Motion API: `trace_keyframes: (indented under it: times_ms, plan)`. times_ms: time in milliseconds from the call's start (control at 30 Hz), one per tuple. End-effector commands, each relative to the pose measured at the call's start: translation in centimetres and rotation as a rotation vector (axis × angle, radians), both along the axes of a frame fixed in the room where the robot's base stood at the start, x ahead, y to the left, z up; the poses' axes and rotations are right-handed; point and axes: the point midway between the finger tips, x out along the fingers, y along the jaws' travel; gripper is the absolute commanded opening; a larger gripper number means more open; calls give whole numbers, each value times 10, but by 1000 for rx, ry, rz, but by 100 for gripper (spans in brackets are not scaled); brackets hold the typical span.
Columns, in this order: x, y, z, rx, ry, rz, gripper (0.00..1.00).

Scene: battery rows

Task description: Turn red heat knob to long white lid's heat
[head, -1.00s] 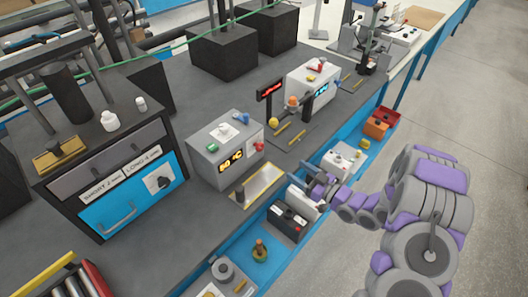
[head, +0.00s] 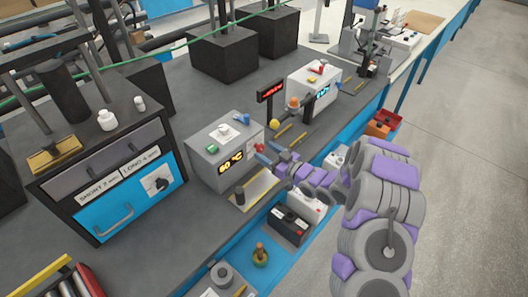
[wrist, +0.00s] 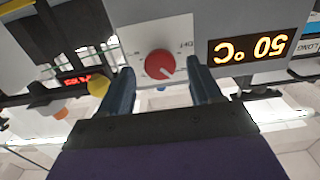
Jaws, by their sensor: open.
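The red heat knob (head: 259,148) is on the front of the grey heater box (head: 203,166), beside an orange display (head: 232,162) that seems to read 50 °C. In the wrist view the red knob (wrist: 160,64) is round with a small pointer and sits between the two dark fingers of my open gripper (wrist: 160,70). The fingers are apart from it on both sides. In the head view my gripper (head: 264,154) is at the box's right front corner. On the box top, a white lid-like piece (head: 224,130) lies on a white card, with green and blue pieces near.
A cabinet (head: 125,190) with SHORT and LONG labels and a dial (head: 158,182) stands left. A second white box (head: 313,88) and a post with a red display (head: 270,91) stand behind. A black battery (head: 289,226) sits in the blue tray below my arm.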

Motion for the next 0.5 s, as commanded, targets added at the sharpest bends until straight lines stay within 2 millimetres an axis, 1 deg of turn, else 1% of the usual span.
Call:
trace_keyframes:
  times_ms: [33,200,500]
  plan:
    - [3,5,-1,1,-1,1,64]
    - [9,12,0,2,0,-1,64]
    - [11,14,0,2,1,-1,64]
